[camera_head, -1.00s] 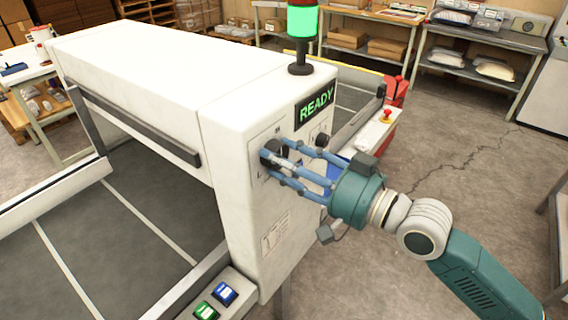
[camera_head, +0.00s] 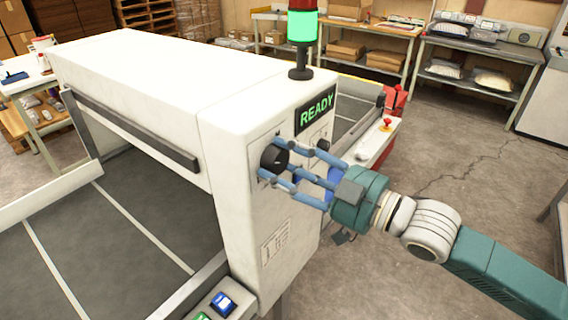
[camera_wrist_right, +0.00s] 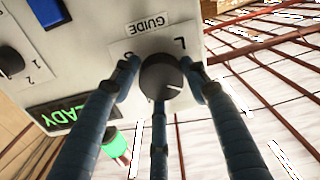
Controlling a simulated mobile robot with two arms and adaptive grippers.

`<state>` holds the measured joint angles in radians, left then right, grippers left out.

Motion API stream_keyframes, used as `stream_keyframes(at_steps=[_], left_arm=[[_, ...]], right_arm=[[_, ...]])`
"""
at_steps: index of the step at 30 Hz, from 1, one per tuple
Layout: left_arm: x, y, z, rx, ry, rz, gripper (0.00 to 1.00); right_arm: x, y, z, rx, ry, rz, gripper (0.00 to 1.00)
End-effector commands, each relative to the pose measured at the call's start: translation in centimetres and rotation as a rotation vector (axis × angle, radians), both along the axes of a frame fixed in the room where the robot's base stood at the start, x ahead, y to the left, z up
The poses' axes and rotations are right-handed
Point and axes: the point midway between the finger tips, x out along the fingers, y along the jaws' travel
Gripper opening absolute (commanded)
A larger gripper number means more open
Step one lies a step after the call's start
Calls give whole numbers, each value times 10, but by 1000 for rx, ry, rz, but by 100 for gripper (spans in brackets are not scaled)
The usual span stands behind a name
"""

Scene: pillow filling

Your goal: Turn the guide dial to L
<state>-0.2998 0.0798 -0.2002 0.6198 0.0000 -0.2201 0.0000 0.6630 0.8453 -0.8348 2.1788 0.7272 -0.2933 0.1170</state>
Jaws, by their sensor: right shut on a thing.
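The black round guide dial (camera_head: 273,158) is on the end panel of the white machine, below the lit READY sign (camera_head: 315,109). In the right wrist view the dial (camera_wrist_right: 160,78) sits under the upside-down word GUIDE, with the letter L (camera_wrist_right: 180,43) near its upper right. A pale mark shows on the dial's face; which letter it points at I cannot tell. My right gripper (camera_head: 284,168) has its blue fingers shut around the dial, and they hide part of its label. My left gripper is not in view.
A smaller black knob (camera_head: 322,145) is to the right of the dial, and a blue button (camera_head: 333,176) is partly behind my fingers. A green-lit signal tower (camera_head: 302,28) stands on the machine. Blue and green buttons (camera_head: 222,302) are below.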

Motion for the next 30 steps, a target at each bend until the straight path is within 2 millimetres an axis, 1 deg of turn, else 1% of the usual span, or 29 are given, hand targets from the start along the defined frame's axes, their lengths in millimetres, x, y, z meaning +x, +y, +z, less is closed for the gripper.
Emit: stream_keyframes(at_steps=[1,11,30], left_arm=[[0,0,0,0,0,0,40],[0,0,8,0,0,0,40],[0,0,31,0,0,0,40]], right_arm=[[0,0,-10,-41,-16,-2,19],[2,-2,-9,-225,-269,-3,19],[5,-5,-6,-582,-757,-6,19]])
